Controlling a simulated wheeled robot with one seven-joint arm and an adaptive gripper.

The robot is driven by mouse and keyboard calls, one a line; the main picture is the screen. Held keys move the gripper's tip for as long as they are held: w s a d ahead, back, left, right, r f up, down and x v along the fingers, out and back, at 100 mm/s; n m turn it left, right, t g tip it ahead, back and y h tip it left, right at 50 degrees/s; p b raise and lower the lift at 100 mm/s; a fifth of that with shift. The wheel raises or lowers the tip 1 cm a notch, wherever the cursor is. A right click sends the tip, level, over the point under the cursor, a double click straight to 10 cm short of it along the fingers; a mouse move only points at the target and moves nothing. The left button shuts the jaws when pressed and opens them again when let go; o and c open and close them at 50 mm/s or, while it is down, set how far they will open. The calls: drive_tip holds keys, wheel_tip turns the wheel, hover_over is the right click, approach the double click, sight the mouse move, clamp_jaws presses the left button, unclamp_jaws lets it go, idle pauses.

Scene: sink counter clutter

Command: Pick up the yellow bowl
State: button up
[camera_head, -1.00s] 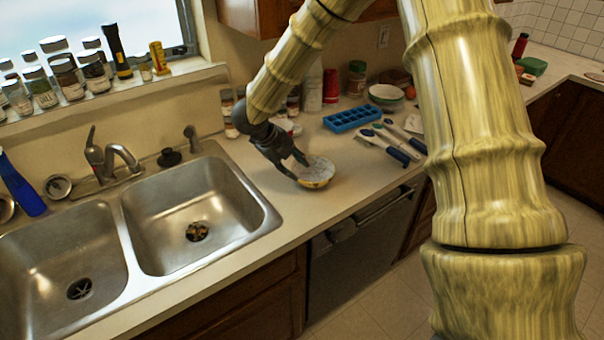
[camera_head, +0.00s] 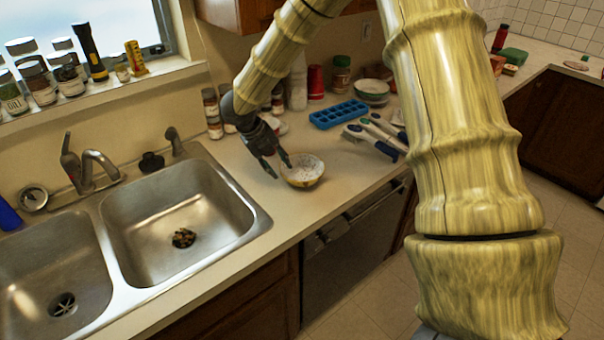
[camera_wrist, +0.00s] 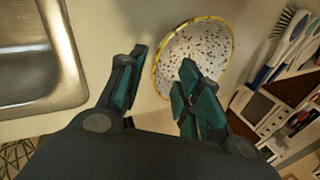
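The yellow bowl (camera_head: 303,171) stands upright on the counter to the right of the sink. Its outside and rim are yellow, and its inside is white with dark speckles. In the wrist view the bowl (camera_wrist: 192,60) lies ahead of the fingertips, more to the right one's side. My gripper (camera_head: 281,168) is open and empty, just left of the bowl in the head view. In the wrist view my gripper (camera_wrist: 162,75) has its two fingers spread apart, with the right finger overlapping the near part of the bowl. I cannot tell whether it touches.
A double sink (camera_head: 178,215) lies left of the bowl. Brushes (camera_head: 376,138), a blue ice tray (camera_head: 338,114) and stacked bowls (camera_head: 371,90) stand behind it to the right. Spice jars (camera_head: 212,114) stand against the wall. The counter's front edge is close to the bowl.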

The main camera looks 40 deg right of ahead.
sight(282, 172)
drive_tip(key=shift+w+p+x, duration=0.1)
drive_tip(key=shift+p+x, duration=0.6)
drive_tip(key=shift+x, duration=0.75)
drive_tip(key=shift+w+p+x, duration=0.15)
drive_tip(key=shift+p+x, duration=0.5)
drive_tip(key=shift+x, duration=0.8)
clamp_jaws()
